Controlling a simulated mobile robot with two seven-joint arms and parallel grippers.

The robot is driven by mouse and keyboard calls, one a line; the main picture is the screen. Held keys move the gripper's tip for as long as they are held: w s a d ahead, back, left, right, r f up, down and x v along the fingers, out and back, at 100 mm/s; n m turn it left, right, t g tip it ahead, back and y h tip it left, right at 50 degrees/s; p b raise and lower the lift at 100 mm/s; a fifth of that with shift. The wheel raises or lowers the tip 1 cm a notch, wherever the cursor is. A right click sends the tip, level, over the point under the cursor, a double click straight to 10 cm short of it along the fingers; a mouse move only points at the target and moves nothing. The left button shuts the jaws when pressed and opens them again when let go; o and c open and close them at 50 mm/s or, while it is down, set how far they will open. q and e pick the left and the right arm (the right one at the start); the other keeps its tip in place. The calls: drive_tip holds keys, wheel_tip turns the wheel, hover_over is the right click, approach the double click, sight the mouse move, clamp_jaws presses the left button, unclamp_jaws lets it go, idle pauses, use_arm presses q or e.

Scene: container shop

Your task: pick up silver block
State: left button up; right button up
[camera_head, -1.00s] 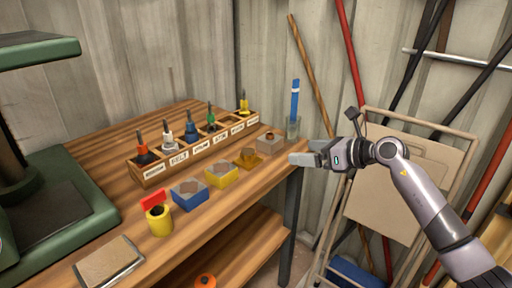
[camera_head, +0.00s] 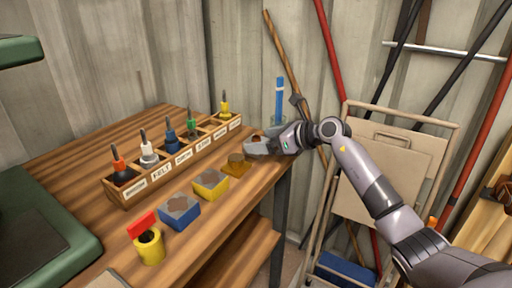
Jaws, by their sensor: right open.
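My right gripper (camera_head: 256,148) is open, reaching in from the right at the far right end of the workbench (camera_head: 70,165). Its fingers are over the spot at the end of the row of blocks, where the silver block stood in the earlier view. A brass-coloured block (camera_head: 237,168) lies just left of the fingertips. My left gripper is not in view.
A yellow block (camera_head: 210,184) and a blue block (camera_head: 180,211) continue the row. A labelled wooden rack (camera_head: 180,163) with several coloured tools stands behind. A clear cup (camera_head: 278,125) holding a blue stick is close behind my gripper. A yellow cylinder (camera_head: 150,248) stands at the front.

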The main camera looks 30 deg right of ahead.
sight(249, 140)
drive_tip(key=shift+x, duration=1.4)
drive_tip(key=c, duration=1.3)
drive_tip(key=shift+w+r, duration=0.1)
drive_tip(key=shift+r, duration=0.05)
drive_tip(key=shift+c, duration=0.8)
